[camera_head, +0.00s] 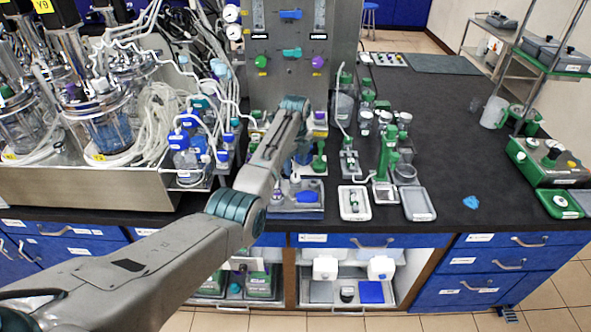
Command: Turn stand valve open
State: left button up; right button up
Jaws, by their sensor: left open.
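My left arm comes in from the lower left and reaches over the bench. My left gripper (304,153) is open, pointing down beyond the wrist and partly hidden by my own arm. It is close to a small stand with a green valve-like part (319,163) and a blue base (296,200); I cannot tell whether it touches them. I cannot tell for certain which part is the stand valve or how it is turned. A teal valve handle (291,52) and a blue one (290,14) lie crosswise on the grey panel (275,78) behind. My right gripper is not in view.
Glass bioreactors (105,115) with many tubes stand in a metal tray on the left. A green stand (388,150), a small white tray (354,203) and a grey tray (418,204) are right of the gripper. The black bench (460,150) is mostly clear farther right.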

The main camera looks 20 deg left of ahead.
aim_at(295, 176)
pick_arm(q)
notch_tip(295, 176, down, 5)
jog(key=shift+w+r, duration=0.15)
jog(key=shift+r, duration=0.05)
jog(key=shift+c, duration=0.4)
jog(key=c, duration=0.9)
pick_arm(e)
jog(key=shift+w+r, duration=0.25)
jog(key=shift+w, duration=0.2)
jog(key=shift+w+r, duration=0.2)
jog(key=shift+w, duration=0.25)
